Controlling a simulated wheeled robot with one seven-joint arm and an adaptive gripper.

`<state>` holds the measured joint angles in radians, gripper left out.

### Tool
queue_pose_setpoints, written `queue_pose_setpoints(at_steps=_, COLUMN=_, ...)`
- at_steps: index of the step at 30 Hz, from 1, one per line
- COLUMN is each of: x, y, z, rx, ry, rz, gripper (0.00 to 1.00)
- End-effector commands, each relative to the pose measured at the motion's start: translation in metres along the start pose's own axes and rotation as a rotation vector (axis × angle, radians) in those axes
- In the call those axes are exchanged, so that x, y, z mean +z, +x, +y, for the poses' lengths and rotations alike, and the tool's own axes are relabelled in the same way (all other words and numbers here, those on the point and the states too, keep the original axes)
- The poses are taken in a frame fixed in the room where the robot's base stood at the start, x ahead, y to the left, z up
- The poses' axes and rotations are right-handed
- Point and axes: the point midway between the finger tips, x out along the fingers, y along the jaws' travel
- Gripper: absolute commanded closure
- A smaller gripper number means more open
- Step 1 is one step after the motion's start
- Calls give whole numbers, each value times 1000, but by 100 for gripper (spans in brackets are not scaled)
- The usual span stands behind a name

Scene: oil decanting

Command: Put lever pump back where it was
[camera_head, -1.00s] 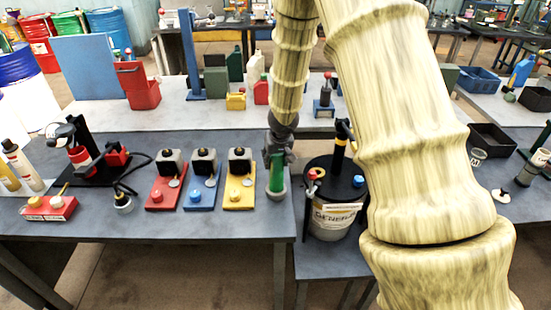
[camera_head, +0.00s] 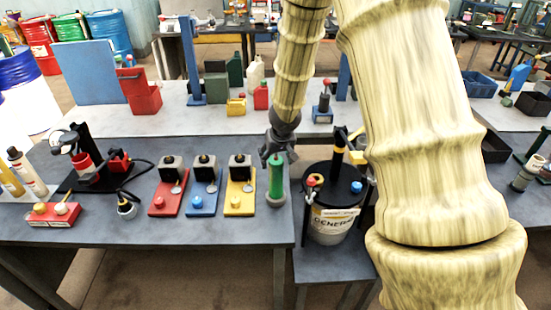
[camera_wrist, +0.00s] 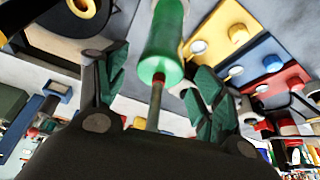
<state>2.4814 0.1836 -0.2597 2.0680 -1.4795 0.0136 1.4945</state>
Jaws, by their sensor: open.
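A green cylindrical pump (camera_head: 276,178), which I take to be the lever pump, stands upright in a grey round holder (camera_head: 277,200) at the front right of the dark table. In the wrist view the green body (camera_wrist: 164,45) shows close up, with a thin rod running from its end toward my palm. My gripper (camera_head: 279,156) is open just above the pump. In the wrist view my spread fingers (camera_wrist: 158,72) are on either side of the pump's end and rod, with gaps. Nothing is clamped.
Red, blue (camera_head: 203,190) and yellow (camera_head: 239,190) boards with small devices lie left of the pump. A black-lidded drum (camera_head: 333,225) stands close on the right, with a yellow-banded post (camera_head: 338,148). A red two-knob box (camera_head: 54,213) is at the far left.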

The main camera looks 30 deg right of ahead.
Motion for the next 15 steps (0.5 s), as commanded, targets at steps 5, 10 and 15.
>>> queue_pose_setpoints(at_steps=5, x=-2, y=-38, z=0, rx=-2, ry=3, rz=2, gripper=32)
queue_pose_setpoints(at_steps=10, x=-1, y=-57, z=0, rx=-1, ry=2, rz=1, gripper=32)
queue_pose_setpoints(at_steps=15, x=0, y=-68, z=0, rx=-1, ry=2, rz=1, gripper=32)
